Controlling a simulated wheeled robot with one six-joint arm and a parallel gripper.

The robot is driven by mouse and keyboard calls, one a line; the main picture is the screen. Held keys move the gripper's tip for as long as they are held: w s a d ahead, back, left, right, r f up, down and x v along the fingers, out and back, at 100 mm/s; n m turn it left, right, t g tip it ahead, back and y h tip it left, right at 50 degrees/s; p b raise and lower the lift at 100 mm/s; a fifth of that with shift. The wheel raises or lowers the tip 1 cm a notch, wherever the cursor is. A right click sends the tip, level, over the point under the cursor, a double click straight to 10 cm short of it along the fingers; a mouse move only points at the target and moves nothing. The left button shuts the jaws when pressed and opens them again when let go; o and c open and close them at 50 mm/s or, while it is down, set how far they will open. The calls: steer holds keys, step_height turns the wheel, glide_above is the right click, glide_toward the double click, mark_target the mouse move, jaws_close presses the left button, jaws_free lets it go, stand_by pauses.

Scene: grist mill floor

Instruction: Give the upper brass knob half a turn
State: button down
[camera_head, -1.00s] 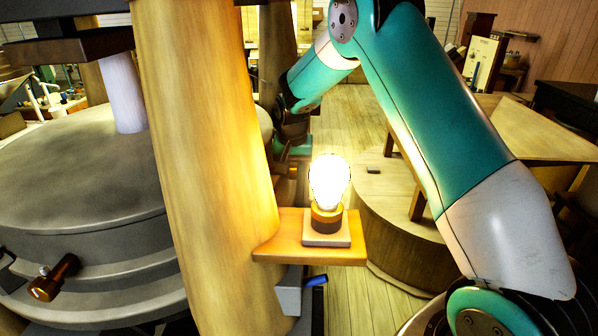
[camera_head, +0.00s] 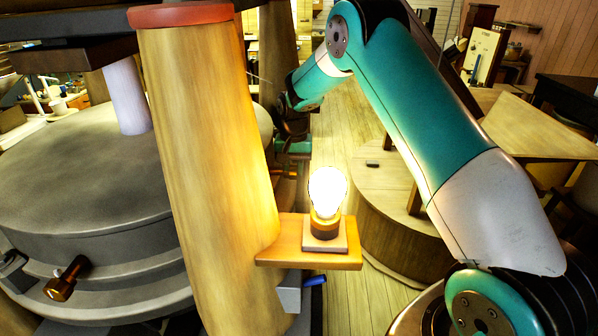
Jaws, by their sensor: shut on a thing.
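My gripper (camera_head: 293,148) is at the far end of my teal arm, small and dark, just right of the thick wooden post (camera_head: 205,150). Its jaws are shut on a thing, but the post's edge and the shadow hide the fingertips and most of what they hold. From where it reaches, this appears to be the upper brass knob, though I cannot make out the knob itself. A small orange-brown piece (camera_head: 285,173) shows just below the gripper; I cannot tell what it is.
A lit bulb (camera_head: 326,192) stands on a wooden shelf (camera_head: 285,255) fixed to the post, in front of my gripper. Round grey millstones (camera_head: 80,180) fill the left. A low wooden drum (camera_head: 390,220) stands right of the shelf, under my arm. Plank floor lies beyond.

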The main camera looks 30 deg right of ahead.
steer(key=shift+g+y+p, duration=0.3)
steer(key=shift+g+p, duration=0.3)
steer(key=shift+p, duration=0.45)
steer(key=shift+f+g+y+p, duration=0.1)
steer(key=shift+g+y+p, duration=0.25)
steer(key=shift+p, duration=0.35)
steer(key=shift+f, duration=0.1)
steer(key=c, duration=0.9)
jaws_free()
steer(key=shift+w+d, duration=0.1)
steer(key=shift+w, duration=0.05)
steer(key=shift+c, duration=0.2)
